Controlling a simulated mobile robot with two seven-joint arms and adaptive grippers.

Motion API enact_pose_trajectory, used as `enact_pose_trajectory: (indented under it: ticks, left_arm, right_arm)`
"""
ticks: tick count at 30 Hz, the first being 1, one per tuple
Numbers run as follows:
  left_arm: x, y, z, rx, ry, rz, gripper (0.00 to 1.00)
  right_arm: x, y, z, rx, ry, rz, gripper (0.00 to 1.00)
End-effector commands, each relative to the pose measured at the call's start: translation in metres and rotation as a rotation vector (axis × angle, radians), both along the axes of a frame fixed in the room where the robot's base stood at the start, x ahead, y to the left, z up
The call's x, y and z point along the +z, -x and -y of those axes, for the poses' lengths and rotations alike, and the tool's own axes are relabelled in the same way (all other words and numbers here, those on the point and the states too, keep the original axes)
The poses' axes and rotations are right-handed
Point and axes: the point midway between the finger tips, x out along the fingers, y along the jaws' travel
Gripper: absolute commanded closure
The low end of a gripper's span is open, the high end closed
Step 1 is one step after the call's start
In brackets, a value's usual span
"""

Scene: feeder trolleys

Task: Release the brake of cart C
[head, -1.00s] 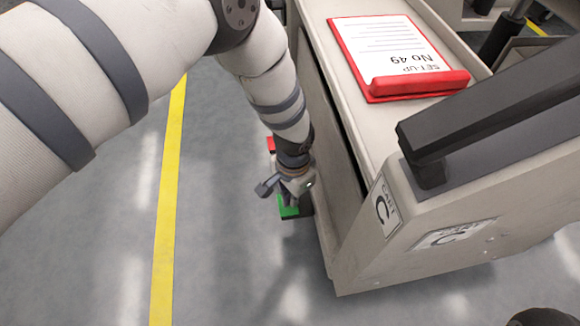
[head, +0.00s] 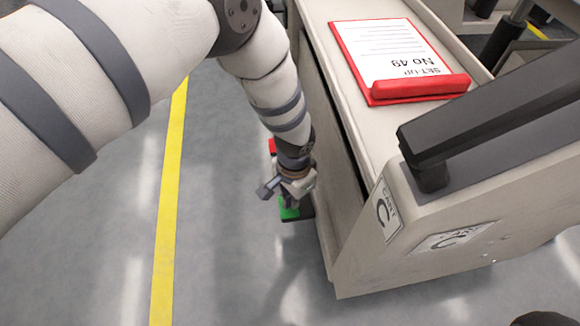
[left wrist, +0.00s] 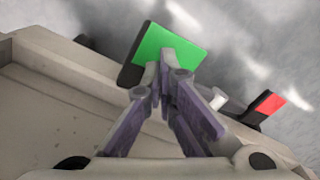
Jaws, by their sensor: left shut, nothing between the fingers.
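Cart C (head: 350,240) stands at the right with its "CART C" label (head: 384,208) on the near corner. A green brake pedal (head: 290,213) sticks out low at its left side, partly hidden under my left gripper (head: 288,203). A red pedal (head: 272,147) shows farther back, mostly behind my arm. In the left wrist view my shut, empty fingers (left wrist: 168,65) reach over the green pedal (left wrist: 178,45), their tips overlapping its near edge. I cannot tell whether they press on it. The red pedal (left wrist: 266,106) is to the right there. My right gripper is not in view.
A red clipboard (head: 420,88) with a "SET-UP No 49" sheet lies on the cart's top. A dark handle (head: 490,115) spans its near end. The grey floor left of the cart is clear, with a yellow line (head: 168,200).

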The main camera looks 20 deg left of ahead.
Motion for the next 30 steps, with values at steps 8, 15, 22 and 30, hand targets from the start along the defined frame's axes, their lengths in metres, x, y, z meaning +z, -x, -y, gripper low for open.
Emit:
enact_pose_trajectory:
  ticks: [8, 15, 22, 30]
  left_arm:
    - [-0.002, 0.0, 0.0, 0.0, 0.0, -0.001, 1.0]
    - [-0.012, 0.0, 0.0, 0.0, -0.001, -0.002, 1.0]
    - [-0.021, 0.0, 0.0, 0.0, 0.0, -0.001, 1.0]
    - [-0.033, 0.0, 0.0, 0.0, 0.0, -0.001, 1.0]
  right_arm:
    - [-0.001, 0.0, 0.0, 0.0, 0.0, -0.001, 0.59]
    - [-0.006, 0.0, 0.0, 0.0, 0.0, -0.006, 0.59]
    - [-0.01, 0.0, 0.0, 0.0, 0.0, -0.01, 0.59]
    - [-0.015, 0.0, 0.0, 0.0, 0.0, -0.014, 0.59]
